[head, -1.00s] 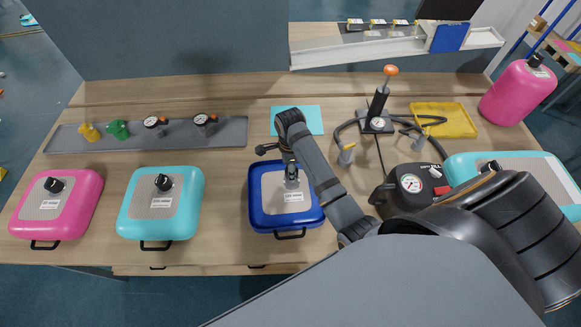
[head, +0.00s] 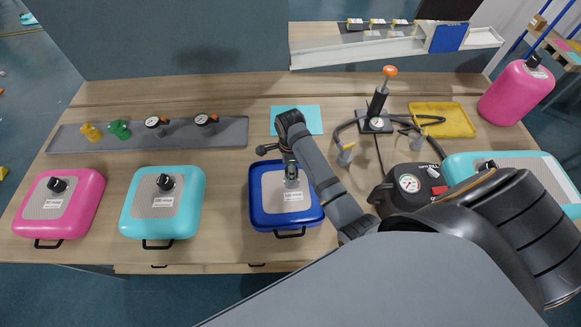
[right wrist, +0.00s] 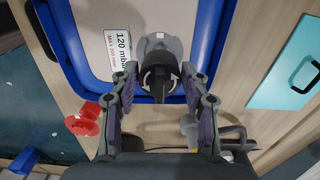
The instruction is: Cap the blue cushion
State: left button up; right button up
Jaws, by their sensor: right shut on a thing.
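The blue cushion (head: 260,212) lies on the wooden bench in the middle of the head view, with a grey top panel and a white label. Its blue rim also shows in the right wrist view (right wrist: 208,40), with a "120 mbar" label beside the valve. My right gripper (head: 291,172) is over the cushion's valve. In the right wrist view, my right gripper (right wrist: 158,88) is shut on a black cap (right wrist: 158,72) with white curved arrows. The cap is at the grey valve fitting (right wrist: 158,43); whether it is fully seated cannot be told. My left gripper is out of view.
A turquoise cushion (head: 137,215) and a pink cushion (head: 33,212) lie to the left. A grey strip (head: 232,132) with gauges and fittings runs behind. A hand pump (head: 378,110), hoses and a black gauge unit (head: 400,204) stand right of the blue cushion.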

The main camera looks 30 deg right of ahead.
dwell(0.4)
jog(key=shift+p, duration=0.45)
jog(key=shift+f+b, duration=0.8)
jog(key=shift+f, duration=1.3)
jog(key=shift+r, duration=0.1)
jog(key=shift+r+n+p, duration=0.1)
jog(key=shift+n+p, duration=0.6)
jog(key=shift+p, duration=0.05)
jog(key=shift+s+n, duration=0.1)
jog(key=shift+n, duration=0.5)
jog(key=shift+f+n, duration=0.2)
jog(key=shift+n, duration=1.1)
